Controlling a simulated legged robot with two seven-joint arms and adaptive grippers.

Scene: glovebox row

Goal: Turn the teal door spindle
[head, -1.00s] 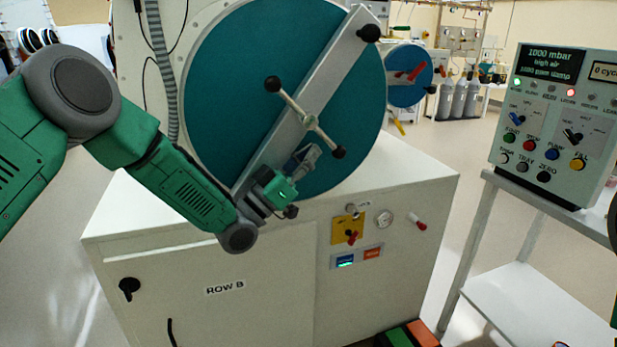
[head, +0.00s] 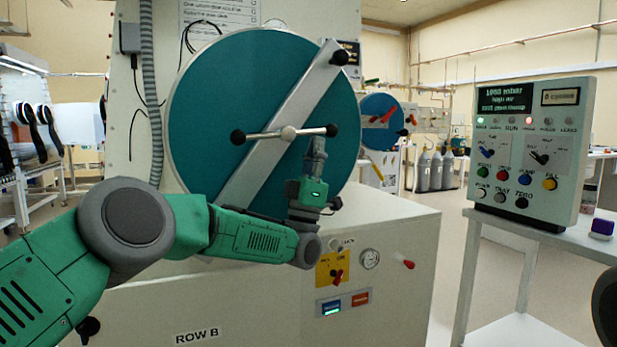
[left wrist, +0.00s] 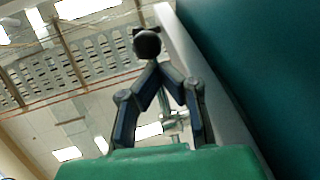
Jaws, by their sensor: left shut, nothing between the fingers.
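The large round teal door (head: 215,110) has a pale diagonal bar (head: 262,170) across it. The spindle handle (head: 288,132) sits at its middle, a thin rod with a black knob at each end. The rod lies almost level, its right knob (head: 331,130) slightly higher than its left. My left gripper (head: 318,143) is shut and empty, pointing up just below the right part of the rod. In the left wrist view its fingertips (left wrist: 154,66) meet just under a black knob (left wrist: 147,43); I cannot tell if they touch. My right gripper is not in view.
A control box (head: 533,150) stands on a shelf stand at right. Floor shows between the cabinet and the stand.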

